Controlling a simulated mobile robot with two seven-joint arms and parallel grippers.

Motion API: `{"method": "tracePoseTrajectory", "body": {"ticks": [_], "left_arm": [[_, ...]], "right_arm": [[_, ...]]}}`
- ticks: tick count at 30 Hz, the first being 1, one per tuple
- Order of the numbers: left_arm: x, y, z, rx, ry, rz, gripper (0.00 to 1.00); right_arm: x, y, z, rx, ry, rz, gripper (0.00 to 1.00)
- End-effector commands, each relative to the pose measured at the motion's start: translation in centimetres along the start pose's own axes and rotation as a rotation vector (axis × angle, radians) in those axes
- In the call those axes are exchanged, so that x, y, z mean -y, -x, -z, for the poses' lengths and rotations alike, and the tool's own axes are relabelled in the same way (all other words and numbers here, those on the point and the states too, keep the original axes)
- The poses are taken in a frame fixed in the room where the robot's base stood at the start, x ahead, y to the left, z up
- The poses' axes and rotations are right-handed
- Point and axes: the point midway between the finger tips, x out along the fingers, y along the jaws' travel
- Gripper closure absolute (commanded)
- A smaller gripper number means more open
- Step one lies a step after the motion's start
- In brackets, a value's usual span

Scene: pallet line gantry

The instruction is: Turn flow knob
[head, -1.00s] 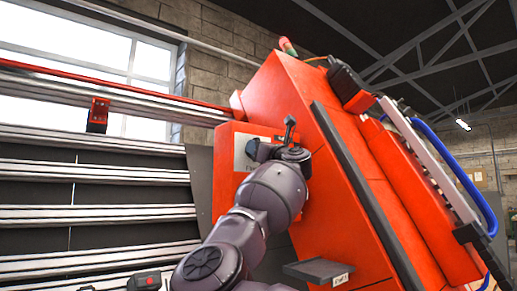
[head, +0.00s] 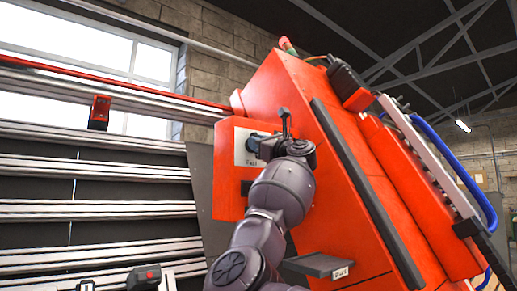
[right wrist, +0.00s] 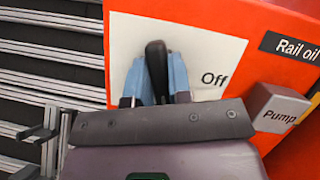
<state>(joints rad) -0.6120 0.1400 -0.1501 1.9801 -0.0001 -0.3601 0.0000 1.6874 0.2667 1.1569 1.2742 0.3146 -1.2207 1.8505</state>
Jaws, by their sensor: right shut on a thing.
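The flow knob is a black upright handle (right wrist: 156,68) in front of a white plate (right wrist: 205,50) marked "Off" in the right wrist view. The two blue fingers of my right gripper (right wrist: 157,80) stand on either side of the knob and are shut on it. In the head view the right gripper (head: 262,147) reaches the white plate (head: 243,158) on the red cabinet; its fingers and the knob are too small and dark there to tell apart. My left gripper is not in view.
A grey block labelled "Pump" (right wrist: 280,108) sits to the right of the gripper, below a "Rail oil" label (right wrist: 290,46). A dark shelf (head: 318,265) juts from the red cabinet (head: 290,90) below my arm. Metal rails (head: 95,213) run on the left.

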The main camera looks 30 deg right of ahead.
Motion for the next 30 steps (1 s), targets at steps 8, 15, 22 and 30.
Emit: {"method": "tracePoseTrajectory", "body": {"ticks": [8,15,22,30], "left_arm": [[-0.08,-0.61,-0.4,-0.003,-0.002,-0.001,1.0],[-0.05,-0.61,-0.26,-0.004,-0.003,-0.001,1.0],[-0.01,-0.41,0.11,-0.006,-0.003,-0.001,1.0],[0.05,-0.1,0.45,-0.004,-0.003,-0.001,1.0]], "right_arm": [[-0.03,0.07,0.28,-0.004,0.246,-0.103,1.0],[-0.09,0.05,0.2,-0.004,0.456,-0.191,1.0],[-0.16,0.03,0.22,-0.005,0.658,-0.276,1.0],[-0.24,0.04,0.26,-0.004,0.879,-0.368,1.0]]}}
